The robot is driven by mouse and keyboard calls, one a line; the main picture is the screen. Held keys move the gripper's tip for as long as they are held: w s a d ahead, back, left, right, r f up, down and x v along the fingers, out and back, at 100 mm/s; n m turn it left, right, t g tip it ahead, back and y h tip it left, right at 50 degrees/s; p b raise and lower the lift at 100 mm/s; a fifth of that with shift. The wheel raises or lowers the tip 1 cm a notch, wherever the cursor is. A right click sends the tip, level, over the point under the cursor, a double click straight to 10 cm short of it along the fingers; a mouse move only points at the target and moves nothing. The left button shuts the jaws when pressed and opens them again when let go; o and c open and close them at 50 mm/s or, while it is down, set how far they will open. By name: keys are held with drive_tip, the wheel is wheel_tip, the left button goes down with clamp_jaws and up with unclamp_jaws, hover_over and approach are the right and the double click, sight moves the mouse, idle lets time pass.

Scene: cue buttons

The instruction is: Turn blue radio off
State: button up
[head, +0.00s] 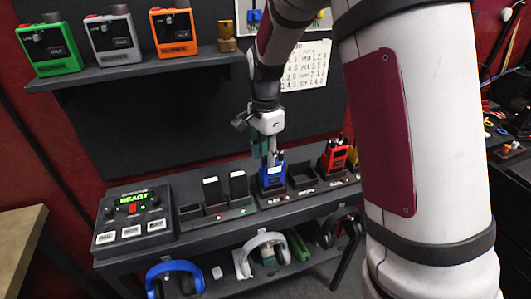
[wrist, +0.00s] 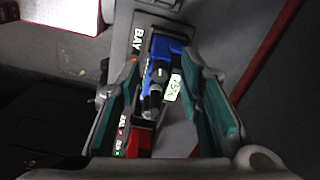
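The blue radio (head: 271,176) stands upright in a charging bay on the black table, between an empty bay and the darker radios. In the wrist view the blue radio (wrist: 164,66) is seen from above, with dark knobs on its top and a pale label with writing beside them. My gripper (head: 268,153) is just above the blue radio, pointing down. In the wrist view its two teal-padded fingers (wrist: 167,110) are apart, one on each side of the radio, with gaps showing. Whether a fingertip touches the radio I cannot tell.
A red radio (head: 334,158) stands at the right of the blue one. Two dark units (head: 226,188) stand at the left, beside a console (head: 131,214) reading READY. Headphones (head: 263,252) lie on the lower shelf. Green, grey and orange radios (head: 173,32) stand on the upper shelf.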

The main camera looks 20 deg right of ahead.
clamp_jaws()
drive_tip(key=n, duration=0.4)
drive_tip(key=shift+n, duration=0.3)
idle(0.3)
unclamp_jaws()
